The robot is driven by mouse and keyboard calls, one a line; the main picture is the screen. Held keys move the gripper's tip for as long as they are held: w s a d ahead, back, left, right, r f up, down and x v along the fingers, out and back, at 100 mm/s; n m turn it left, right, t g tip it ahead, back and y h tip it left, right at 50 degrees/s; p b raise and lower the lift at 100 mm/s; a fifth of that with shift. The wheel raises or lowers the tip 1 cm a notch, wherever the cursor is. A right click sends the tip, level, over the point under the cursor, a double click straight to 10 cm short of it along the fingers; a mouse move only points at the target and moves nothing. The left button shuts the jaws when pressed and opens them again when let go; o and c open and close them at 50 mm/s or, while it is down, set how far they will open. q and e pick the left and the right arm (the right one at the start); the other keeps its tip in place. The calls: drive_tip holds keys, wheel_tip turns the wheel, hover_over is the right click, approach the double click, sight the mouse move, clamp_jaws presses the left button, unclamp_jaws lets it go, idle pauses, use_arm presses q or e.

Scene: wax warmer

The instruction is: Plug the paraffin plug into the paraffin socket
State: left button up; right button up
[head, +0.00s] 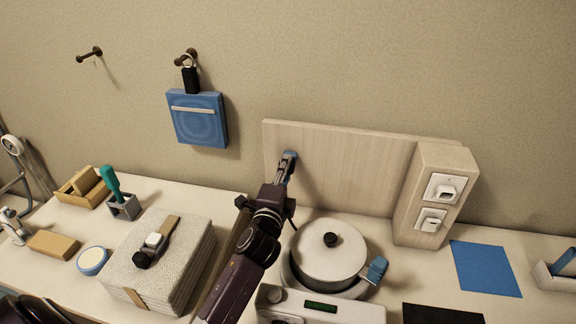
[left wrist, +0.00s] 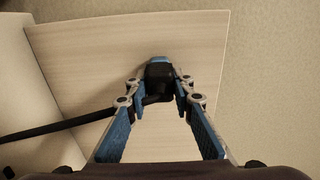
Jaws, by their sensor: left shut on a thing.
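My left gripper (head: 288,157) is in front of the left part of a pale wooden back panel (head: 345,160), above and left of the white warmer pot. In the left wrist view the gripper (left wrist: 160,76) is shut on a black plug (left wrist: 158,88), whose black cable (left wrist: 60,131) runs off to the left. The plug is hidden by the fingers in the head view. Two white sockets, an upper one (head: 434,188) and a lower one (head: 425,213), sit on a wooden box (head: 404,214) to the right, apart from the gripper. Each has something white on it. My right gripper is not in view.
The lidded warmer pot (head: 325,262) stands below the panel, with a blue handle (head: 376,269) at its right. A towel stack (head: 190,265) stands to the left. A blue mat (head: 485,269) lies right of the socket box. A blue pouch (head: 197,130) hangs on the wall.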

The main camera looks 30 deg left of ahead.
use_arm(q)
drive_tip(key=shift+o, duration=1.1)
clamp_jaws()
drive_tip(key=shift+s+d, duration=0.1)
drive_tip(key=shift+s, duration=0.25)
drive_tip(key=shift+v, duration=1.1)
drive_tip(key=v, duration=0.6)
drive_tip(key=shift+p, duration=0.45)
